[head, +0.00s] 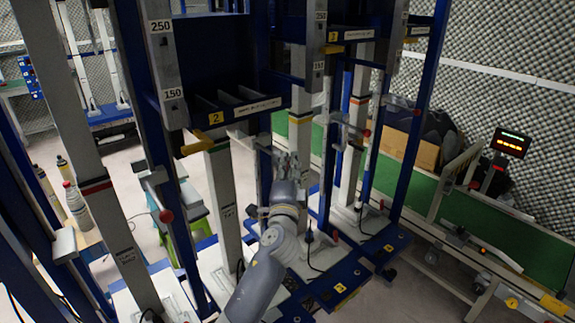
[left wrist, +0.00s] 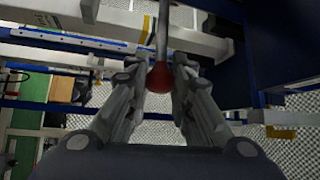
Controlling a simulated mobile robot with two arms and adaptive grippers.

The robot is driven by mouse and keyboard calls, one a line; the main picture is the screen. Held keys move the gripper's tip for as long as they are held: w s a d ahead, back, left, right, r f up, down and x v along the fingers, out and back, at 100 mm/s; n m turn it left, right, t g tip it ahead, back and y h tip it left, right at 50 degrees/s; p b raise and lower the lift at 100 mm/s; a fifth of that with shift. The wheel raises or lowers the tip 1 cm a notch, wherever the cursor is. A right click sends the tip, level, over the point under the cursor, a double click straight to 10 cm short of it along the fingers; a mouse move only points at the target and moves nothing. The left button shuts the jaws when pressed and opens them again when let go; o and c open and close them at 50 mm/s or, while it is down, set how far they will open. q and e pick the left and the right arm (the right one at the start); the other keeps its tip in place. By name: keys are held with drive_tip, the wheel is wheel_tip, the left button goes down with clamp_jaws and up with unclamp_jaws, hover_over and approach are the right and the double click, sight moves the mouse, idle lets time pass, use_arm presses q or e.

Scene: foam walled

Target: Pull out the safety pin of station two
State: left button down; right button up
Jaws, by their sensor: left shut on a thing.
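The safety pin is a slim metal rod with a red ball end (left wrist: 160,77), between my fingers in the left wrist view. My left gripper (head: 284,160) is beside the grey column (head: 222,190) under the yellow label "2" (head: 216,118) in the head view. Its fingers also show in the left wrist view (left wrist: 160,85), one on each side of the red ball, and are shut on the pin. In the head view the ball is hidden by my gripper. The rod runs upward in the left wrist view; I cannot tell how deep it sits. My right gripper is not in view.
Similar red-ended pins show at the left station (head: 166,216) and the right station (head: 367,133). A yellow bar (head: 196,146) juts out near the column. Blue uprights stand close around my arm. A green conveyor (head: 500,235) lies at the right.

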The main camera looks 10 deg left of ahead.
use_arm(q)
drive_tip(key=c, duration=1.6)
unclamp_jaws()
drive_tip(key=shift+d+f, duration=0.15)
drive_tip(key=shift+f, duration=0.05)
drive_tip(key=shift+c, duration=0.2)
drive_tip(key=shift+o, duration=1.2)
drive_tip(key=shift+s+d+r, duration=0.1)
drive_tip(key=shift+r, duration=0.05)
drive_tip(key=v, duration=1.2)
